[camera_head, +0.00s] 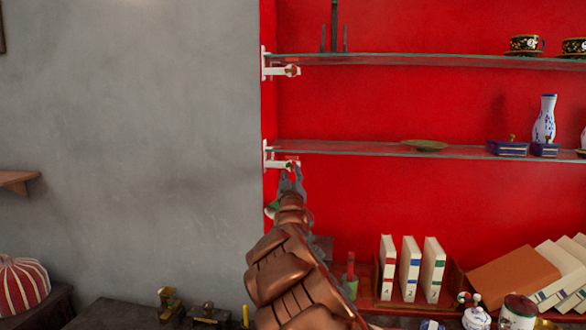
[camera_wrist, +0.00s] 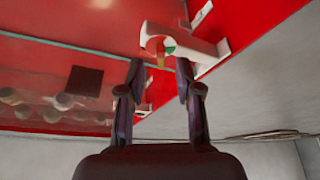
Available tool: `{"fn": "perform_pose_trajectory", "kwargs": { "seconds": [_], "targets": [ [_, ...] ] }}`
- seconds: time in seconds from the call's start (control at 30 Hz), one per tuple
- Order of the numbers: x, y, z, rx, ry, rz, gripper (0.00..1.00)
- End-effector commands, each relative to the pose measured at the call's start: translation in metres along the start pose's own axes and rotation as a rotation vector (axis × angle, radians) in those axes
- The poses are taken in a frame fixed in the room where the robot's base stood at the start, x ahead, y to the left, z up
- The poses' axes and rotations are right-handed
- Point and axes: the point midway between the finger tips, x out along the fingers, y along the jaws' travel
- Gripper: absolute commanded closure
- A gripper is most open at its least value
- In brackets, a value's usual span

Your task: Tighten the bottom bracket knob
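The bottom bracket (camera_head: 273,163) is white and fixed to the red panel's left edge, under the lower glass shelf. Its small knob (camera_head: 291,165) shows red and green and is partly hidden by my gripper (camera_head: 291,174). In the wrist view the bracket (camera_wrist: 205,48) lies just beyond my fingertips (camera_wrist: 160,68). The knob (camera_wrist: 169,50), with green and orange-brown parts, sits in line with the gap between the fingers. The fingers are apart, with nothing clearly gripped. I cannot tell whether either finger touches the knob.
The lower glass shelf (camera_head: 370,151) bears a dish and a blue-white vase (camera_head: 543,120). The upper glass shelf (camera_head: 420,61) has a similar bracket and knob (camera_head: 292,71). White books (camera_head: 410,270) stand below right.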

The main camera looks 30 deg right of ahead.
Motion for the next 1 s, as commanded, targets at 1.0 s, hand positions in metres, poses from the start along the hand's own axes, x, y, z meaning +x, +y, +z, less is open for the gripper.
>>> {"fn": "perform_pose_trajectory", "kwargs": {
  "seconds": [1.0],
  "targets": [
    [0.026,-0.002,0.000,0.001,0.000,-0.002,0.95]
  ]
}}
